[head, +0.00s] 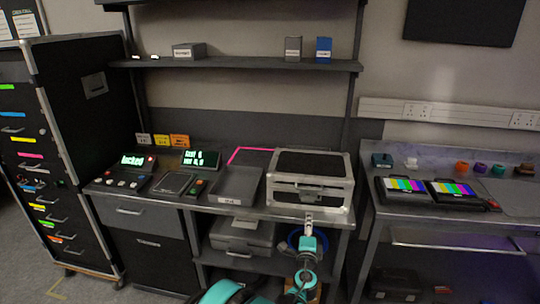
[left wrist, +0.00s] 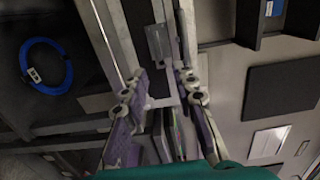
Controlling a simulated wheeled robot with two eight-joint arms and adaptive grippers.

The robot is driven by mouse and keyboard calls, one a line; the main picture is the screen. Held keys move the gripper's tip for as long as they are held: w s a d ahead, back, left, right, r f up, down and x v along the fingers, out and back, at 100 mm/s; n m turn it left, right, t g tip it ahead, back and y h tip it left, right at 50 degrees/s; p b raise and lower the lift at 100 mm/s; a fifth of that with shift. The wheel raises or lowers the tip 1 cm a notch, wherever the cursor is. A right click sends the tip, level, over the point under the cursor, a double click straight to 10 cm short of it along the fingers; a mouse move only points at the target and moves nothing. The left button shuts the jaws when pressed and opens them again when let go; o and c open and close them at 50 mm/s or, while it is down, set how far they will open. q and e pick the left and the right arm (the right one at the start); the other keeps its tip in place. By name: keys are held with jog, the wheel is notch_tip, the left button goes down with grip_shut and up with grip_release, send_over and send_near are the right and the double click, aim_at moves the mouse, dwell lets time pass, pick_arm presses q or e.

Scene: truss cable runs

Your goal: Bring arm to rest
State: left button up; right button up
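My left gripper (head: 309,218) is in front of the workbench's front edge, just below the silver-edged black case (head: 312,163). Its teal and white arm rises from the bottom of the head view. In the left wrist view its two purple-grey fingers (left wrist: 162,90) stand apart, with no object clearly held between them. Whether the fingers touch the case or bench edge cannot be told. My right gripper is in neither view.
The workbench carries a grey tray (head: 238,184) and a control panel with a lit "locked" display (head: 133,160). A blue cable coil (left wrist: 46,66) lies below the bench top. A side table (head: 450,165) stands at right, a drawer cabinet (head: 85,100) at left.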

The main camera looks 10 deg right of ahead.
pick_arm(q)
jog(key=s+a+r+n+g+y, duration=0.15)
jog(key=a+r+n, duration=0.25)
jog(key=a, duration=0.5)
jog(key=a+r+n+y, duration=0.3)
jog(key=a+r, duration=0.1)
jog(key=a, duration=0.5)
jog(key=s+a+r+n+g+y, duration=0.25)
jog(key=s+a+n, duration=0.45)
jog(key=a, duration=0.6)
jog(key=s+a+f+n+g, duration=0.3)
jog(key=s+a, duration=0.4)
jog(key=s, duration=0.5)
jog(key=s+f+n+g+h, duration=0.1)
jog(key=s+f+n, duration=0.1)
jog(key=s, duration=0.5)
jog(key=s+a+f+n+g+h, duration=0.1)
jog(key=s+f+n+g, duration=0.1)
jog(key=s, duration=0.6)
jog(key=shift+s+f, duration=0.3)
jog(key=shift+f, duration=0.45)
jog(key=shift+o, duration=0.4)
jog(key=shift+w+h, duration=0.15)
jog(key=shift+h, duration=0.15)
